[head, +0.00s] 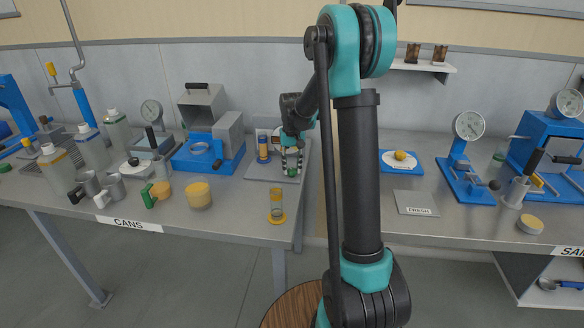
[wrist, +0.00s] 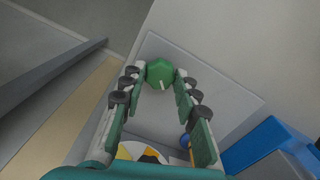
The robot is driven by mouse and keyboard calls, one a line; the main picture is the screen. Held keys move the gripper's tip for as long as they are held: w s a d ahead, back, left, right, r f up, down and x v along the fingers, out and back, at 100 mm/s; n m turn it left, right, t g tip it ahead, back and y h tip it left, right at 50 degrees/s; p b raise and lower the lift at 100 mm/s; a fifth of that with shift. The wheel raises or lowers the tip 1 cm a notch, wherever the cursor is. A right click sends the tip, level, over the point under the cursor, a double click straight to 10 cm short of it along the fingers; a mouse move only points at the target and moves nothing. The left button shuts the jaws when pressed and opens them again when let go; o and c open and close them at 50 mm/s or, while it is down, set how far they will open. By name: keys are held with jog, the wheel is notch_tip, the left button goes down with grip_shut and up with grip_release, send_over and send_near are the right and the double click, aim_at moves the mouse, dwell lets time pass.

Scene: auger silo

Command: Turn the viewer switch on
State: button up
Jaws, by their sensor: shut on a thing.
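A round green knob (wrist: 160,73) with a white pointer mark sits on a grey plate (wrist: 220,85) in the wrist view. I take it to be the viewer switch. My gripper (wrist: 161,82) has its two fingers on either side of the knob and is shut on it. In the head view my gripper (head: 291,165) points down over the front of the plate (head: 262,175), with the green knob (head: 292,173) between its fingertips. A white disc with yellow and black patches (wrist: 142,152) shows partly behind the knob; my gripper hides the rest.
A blue machine (head: 208,150) is further left. An amber glass (head: 277,206) stands near the front bench edge. A gap separates this bench from the right one, which holds a FRESH plate (head: 416,203).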

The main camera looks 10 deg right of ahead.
aim_at(292, 170)
jog(key=n, duration=0.4)
jog(key=shift+n, duration=0.3)
jog(key=n, duration=0.4)
jog(key=shift+n, duration=0.4)
jog(key=o, duration=1.1)
jog(key=shift+o, duration=0.2)
notch_tip(292, 170, up, 12)
jog(key=shift+s, duration=0.1)
